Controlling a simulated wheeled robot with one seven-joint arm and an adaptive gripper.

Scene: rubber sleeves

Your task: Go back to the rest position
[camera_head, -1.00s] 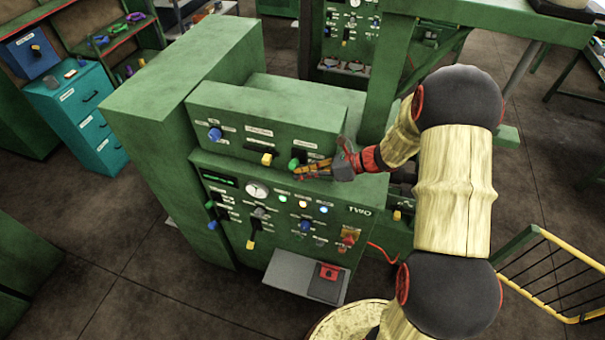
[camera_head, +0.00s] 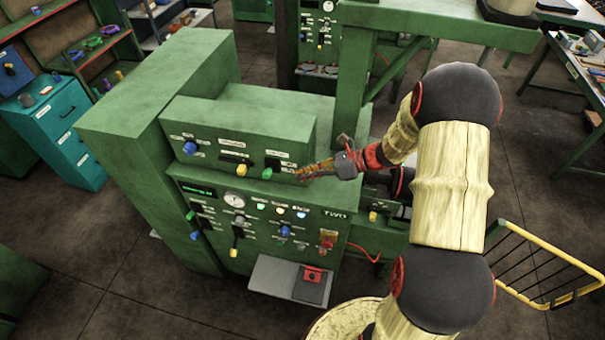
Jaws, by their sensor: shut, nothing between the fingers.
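My gripper (camera_head: 302,175) reaches in from the right at the end of my arm. Its fingers look shut with nothing between them. It is in front of the right end of the upper control box on the green machine (camera_head: 155,95), near a green knob (camera_head: 271,166). I cannot tell whether it touches the machine.
The lower panel has a gauge (camera_head: 235,199), lit lamps and several switches. A grey shelf (camera_head: 270,278) with a red-buttoned box (camera_head: 311,280) juts out below. A yellow railing (camera_head: 560,262) stands at right. A teal cabinet (camera_head: 55,135) stands at left. Open floor (camera_head: 110,270) lies front left.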

